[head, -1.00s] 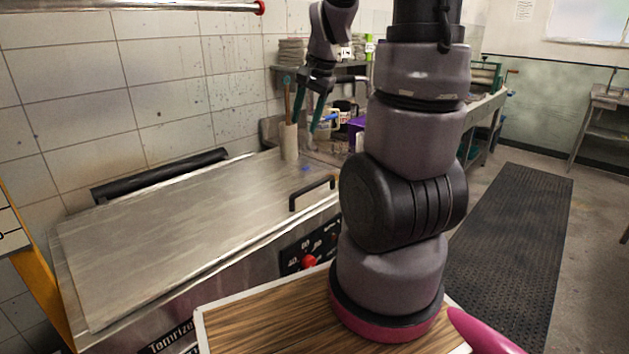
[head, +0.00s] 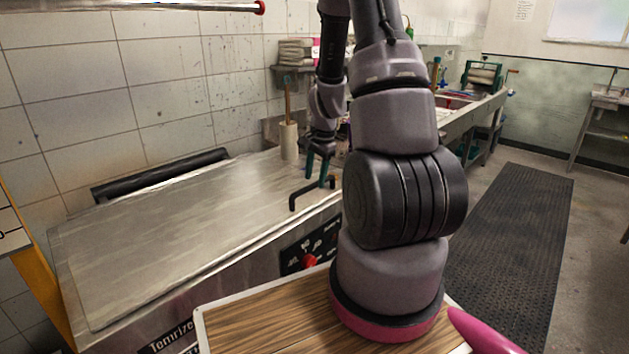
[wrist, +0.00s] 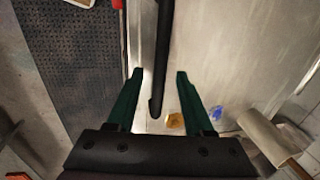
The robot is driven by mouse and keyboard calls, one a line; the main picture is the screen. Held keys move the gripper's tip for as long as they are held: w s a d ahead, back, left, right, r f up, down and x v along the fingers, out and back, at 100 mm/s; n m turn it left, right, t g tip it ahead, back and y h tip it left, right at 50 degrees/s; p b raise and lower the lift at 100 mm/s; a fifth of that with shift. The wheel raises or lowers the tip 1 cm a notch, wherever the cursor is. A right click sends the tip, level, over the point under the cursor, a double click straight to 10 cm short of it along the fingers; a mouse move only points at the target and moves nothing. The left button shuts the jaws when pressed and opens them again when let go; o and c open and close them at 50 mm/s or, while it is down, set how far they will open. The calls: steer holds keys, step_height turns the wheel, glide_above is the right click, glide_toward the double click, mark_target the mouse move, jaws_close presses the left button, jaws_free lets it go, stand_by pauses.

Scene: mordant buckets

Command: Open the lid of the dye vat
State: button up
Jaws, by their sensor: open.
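The dye vat's flat metal lid (head: 170,230) lies shut on the vat at the left in the head view. Its black bar handle (head: 300,193) stands near the lid's right end. My gripper (head: 318,180) is above the handle's far end, fingers pointing down. In the wrist view the handle (wrist: 162,60) runs up between the two green fingers of my gripper (wrist: 158,75), with a gap on each side. The fingers are open and hold nothing. I cannot tell the exact height of the fingertips relative to the bar.
A control panel with a red knob (head: 309,261) is on the vat's front. A pale cylinder with a wooden stick (head: 289,141) stands behind the handle. A wooden board (head: 270,312) lies in front. A dark floor mat (head: 515,250) is at the right.

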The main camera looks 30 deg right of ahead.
steer(key=shift+w+f, duration=0.15)
steer(key=shift+f, duration=0.7)
jaws_close()
stand_by(0.8)
